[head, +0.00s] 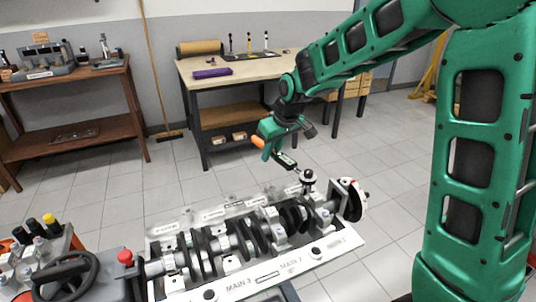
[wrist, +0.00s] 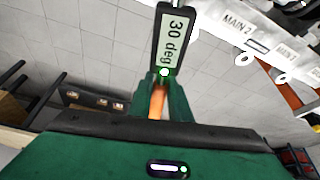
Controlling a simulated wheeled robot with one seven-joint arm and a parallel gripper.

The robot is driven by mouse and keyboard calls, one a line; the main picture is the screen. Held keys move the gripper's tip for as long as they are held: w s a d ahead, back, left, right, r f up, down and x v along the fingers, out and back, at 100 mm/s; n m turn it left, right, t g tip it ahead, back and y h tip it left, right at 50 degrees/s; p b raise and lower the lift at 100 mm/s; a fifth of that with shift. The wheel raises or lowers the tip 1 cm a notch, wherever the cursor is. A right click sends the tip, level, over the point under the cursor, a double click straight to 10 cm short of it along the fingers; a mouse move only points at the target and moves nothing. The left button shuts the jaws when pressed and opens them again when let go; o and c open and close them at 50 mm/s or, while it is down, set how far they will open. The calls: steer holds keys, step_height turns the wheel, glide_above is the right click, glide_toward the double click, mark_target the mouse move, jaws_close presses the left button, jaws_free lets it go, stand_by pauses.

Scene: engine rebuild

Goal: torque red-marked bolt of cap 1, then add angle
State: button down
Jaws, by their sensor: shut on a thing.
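My gripper (head: 268,143) is shut on the orange handle of a digital wrench (head: 286,160). In the wrist view my gripper (wrist: 160,100) shows the orange handle between its green fingers. The wrench's display (wrist: 174,40) reads "30 deg", with a lit green-white light below it. The wrench slopes down to its dark round head (head: 307,177), over the right end of the engine block (head: 240,284), near the MAIN 1 label (head: 337,240). Cap 1 (head: 322,216) appears below the head. I cannot make out the red-marked bolt, nor whether the socket is seated on it.
The crankshaft (head: 225,245) lies along the block, ending in a round flange (head: 351,200) at right. A handwheel (head: 68,278) and red knob (head: 125,257) stand at left. A workbench (head: 240,70) and wooden shelf (head: 75,90) are behind. The tiled floor between is clear.

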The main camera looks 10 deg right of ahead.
steer(key=shift+w+d+m, duration=0.15)
steer(key=shift+d+m, duration=0.15)
steer(key=shift+d, duration=0.05)
steer(key=shift+w+d+m+h, duration=0.35)
steer(key=shift+d+m, duration=0.25)
steer(key=shift+d, duration=0.25)
stand_by(3.5)
steer(key=shift+s+a+n+y, duration=0.2)
steer(key=shift+s+a+n, duration=0.1)
steer(key=shift+a+n, duration=0.25)
steer(key=shift+s+a+n+y, duration=0.15)
steer(key=shift+s+a+n, duration=0.2)
steer(key=shift+a, duration=0.35)
steer(key=shift+s+a+n+y, duration=0.2)
steer(key=shift+a+n, duration=0.3)
steer(key=shift+a, duration=0.15)
stand_by(1.4)
